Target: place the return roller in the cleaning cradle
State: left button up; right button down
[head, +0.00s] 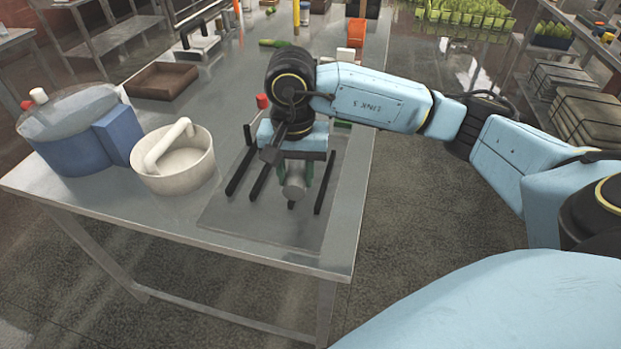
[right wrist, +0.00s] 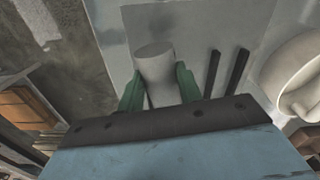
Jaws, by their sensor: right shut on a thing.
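My right gripper (head: 295,172) is shut on the return roller (head: 293,186), a grey cylinder, near the table's front right. In the right wrist view its green fingers (right wrist: 158,88) lie on both sides of the roller (right wrist: 154,62). The roller is over or among the dark upright bars of what looks like the cleaning cradle (head: 239,171), on a grey plate (head: 235,218). More bars (right wrist: 236,70) show beside the roller in the wrist view. I cannot tell whether the roller touches the cradle or plate. My left gripper is out of view.
A white pot with a thick handle (head: 190,172) stands left of the plate. A blue container (head: 75,150) with a clear cover stands further left. A brown tray (head: 163,82) and a red-capped item (head: 262,101) are behind. The table's front edge is close to the plate.

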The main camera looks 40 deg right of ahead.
aim_at(301, 218)
jog(key=shift+d+m, duration=0.25)
jog(key=shift+m, duration=0.25)
jog(key=shift+s+d+f+m, duration=0.1)
jog(key=shift+f+m, duration=0.1)
jog(key=shift+m, duration=0.1)
notch_tip(301, 218, down, 10)
jog(key=shift+r, duration=0.25)
jog(key=shift+f, duration=0.15)
jog(key=c, duration=0.9)
grip_release()
jog(key=shift+c, duration=0.2)
notch_tip(301, 218, up, 12)
jog(key=shift+r, duration=0.15)
